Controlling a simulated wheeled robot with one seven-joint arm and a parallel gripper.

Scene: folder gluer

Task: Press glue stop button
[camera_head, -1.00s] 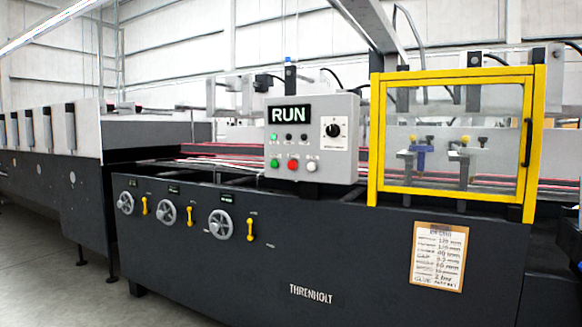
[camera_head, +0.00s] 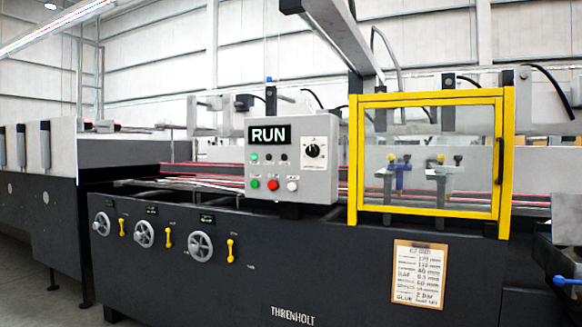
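A grey control box (camera_head: 321,182) stands on the machine's top edge, left of the yellow-framed guard. Its display (camera_head: 269,135) reads RUN. In its lower row are a green button (camera_head: 255,184), a red button (camera_head: 272,185) and a white button (camera_head: 292,186). A small green lamp (camera_head: 254,157) is lit above them, beside dark lamps. A black rotary knob (camera_head: 312,150) is at the upper right of the box. The button labels are too small to read, so I cannot tell which is glue stop. My gripper is not in view.
A yellow-framed clear guard (camera_head: 508,160) stands right of the box, covering nozzles with a blue part. Handwheels (camera_head: 200,247) and yellow levers sit on the dark machine front (camera_head: 330,270). A note card (camera_head: 419,274) hangs at the right. Floor shows at lower left.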

